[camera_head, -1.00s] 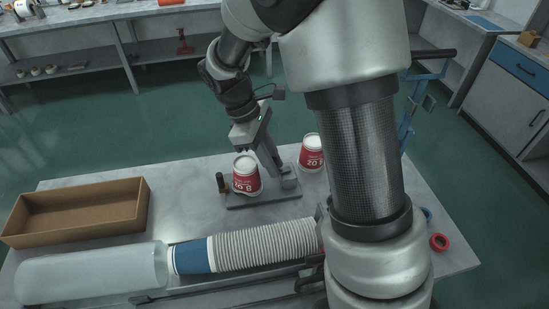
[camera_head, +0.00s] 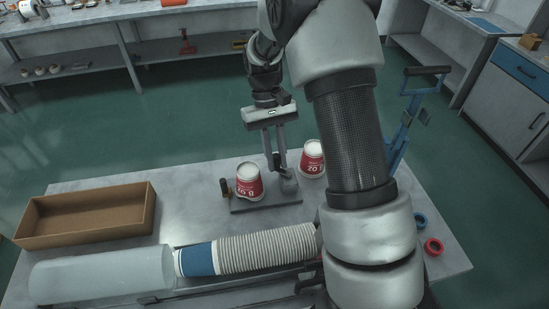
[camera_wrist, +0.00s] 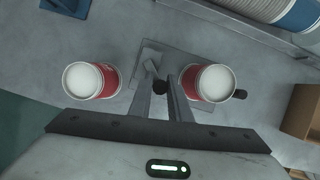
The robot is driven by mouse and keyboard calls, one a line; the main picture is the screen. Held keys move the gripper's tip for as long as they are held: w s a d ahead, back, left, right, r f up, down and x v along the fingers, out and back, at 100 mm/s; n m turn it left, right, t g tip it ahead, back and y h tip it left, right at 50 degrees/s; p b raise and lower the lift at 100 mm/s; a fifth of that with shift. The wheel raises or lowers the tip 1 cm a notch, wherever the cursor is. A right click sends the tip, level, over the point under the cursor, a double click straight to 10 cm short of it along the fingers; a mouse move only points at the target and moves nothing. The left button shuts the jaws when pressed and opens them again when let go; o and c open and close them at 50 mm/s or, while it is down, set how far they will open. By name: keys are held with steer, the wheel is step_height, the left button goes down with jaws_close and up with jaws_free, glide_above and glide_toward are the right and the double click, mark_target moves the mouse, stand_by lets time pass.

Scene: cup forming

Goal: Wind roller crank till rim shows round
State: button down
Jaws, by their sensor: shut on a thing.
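A red and white paper cup (camera_head: 249,181) stands on the grey base plate (camera_head: 262,206) of the small roller fixture; it is at right of centre in the wrist view (camera_wrist: 208,84). A dark round crank knob (camera_wrist: 160,88) lies between my fingers in the wrist view. My gripper (camera_head: 276,166) points down just right of this cup and is shut on the knob. The knob is hard to make out in the head view. The cup's white rim shows in both views, but how round it is I cannot tell.
A second red cup (camera_head: 312,158) stands right of the fixture. A dark post (camera_head: 226,187) stands left of the first cup. An open cardboard box (camera_head: 88,217), a stack of nested cups (camera_head: 265,249) and a translucent cylinder (camera_head: 100,274) lie on the table. Two rings (camera_head: 433,246) lie at right.

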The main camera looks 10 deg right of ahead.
steer(key=m, duration=0.1)
steer(key=d+m+y, duration=0.1)
steer(key=m, duration=0.1)
steer(key=w+m, duration=0.1)
steer(key=shift+d+m+y, duration=0.25)
steer(key=shift+m+y, duration=0.05)
steer(key=shift+y, duration=0.1)
steer(key=shift+w+d+m+t+y, duration=0.1)
steer(key=shift+d+m+t+y, duration=0.2)
steer(key=shift+m, duration=0.65)
steer(key=shift+d+m+t+y, duration=0.1)
steer(key=shift+d+m+y, duration=0.25)
steer(key=shift+m, duration=0.6)
steer(key=c, duration=1.6)
jaws_free()
steer(key=shift+c, duration=0.2)
steer(key=shift+r, duration=0.1)
